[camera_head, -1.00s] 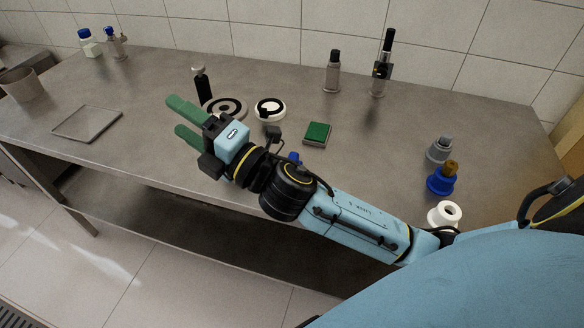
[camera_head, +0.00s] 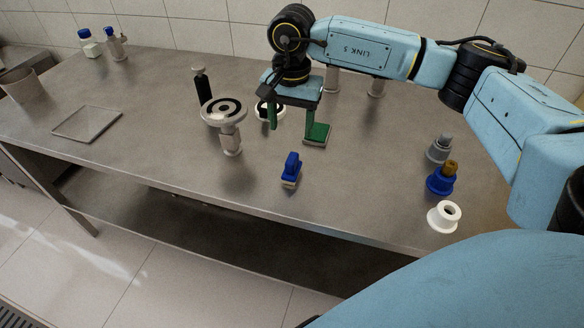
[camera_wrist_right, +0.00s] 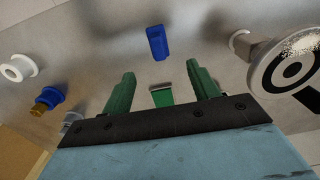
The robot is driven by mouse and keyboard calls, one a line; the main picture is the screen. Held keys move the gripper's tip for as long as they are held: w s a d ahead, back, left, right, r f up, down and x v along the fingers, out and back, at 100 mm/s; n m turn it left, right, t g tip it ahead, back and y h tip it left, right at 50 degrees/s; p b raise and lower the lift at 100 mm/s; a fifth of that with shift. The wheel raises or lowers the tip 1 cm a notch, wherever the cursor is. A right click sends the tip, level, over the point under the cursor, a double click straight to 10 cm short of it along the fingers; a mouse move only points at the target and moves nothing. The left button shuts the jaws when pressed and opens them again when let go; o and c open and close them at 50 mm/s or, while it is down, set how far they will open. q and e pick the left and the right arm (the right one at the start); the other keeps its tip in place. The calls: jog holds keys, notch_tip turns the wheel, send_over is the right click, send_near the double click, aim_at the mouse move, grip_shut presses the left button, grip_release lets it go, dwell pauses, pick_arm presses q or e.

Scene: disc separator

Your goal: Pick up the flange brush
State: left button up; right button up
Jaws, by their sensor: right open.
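A blue-handled brush (camera_head: 291,168) with a pale bristle base stands near the table's front edge in the head view; I take it to be the flange brush. It also shows in the right wrist view as a blue block (camera_wrist_right: 158,42), beyond the fingertips. My right gripper (camera_head: 294,125) has its green fingers apart and pointing down, behind the brush in the head view. The gap between the fingers (camera_wrist_right: 161,75) holds nothing gripped; a green pad (camera_wrist_right: 161,95) shows beyond it. The brush is apart from the fingers. My left gripper is not in view.
A round disc on a stand (camera_head: 224,110) is left of my right gripper. The green pad (camera_head: 317,134) lies close to one finger in the picture. A white ring (camera_head: 444,216), blue flange (camera_head: 441,179) and grey flange (camera_head: 438,148) stand at right. The table around the brush is clear.

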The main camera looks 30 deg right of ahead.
aim_at(292, 158)
jog(key=f, duration=0.7)
jog(key=shift+d, duration=0.2)
jog(key=shift+a+f, duration=0.15)
jog(key=shift+f, duration=2.9)
jog(key=shift+c, duration=0.3)
jog(key=c, duration=1)
jog(key=shift+r, duration=0.1)
jog(key=shift+c, duration=0.2)
notch_tip(292, 158, up, 10)
jog(key=shift+s, duration=0.1)
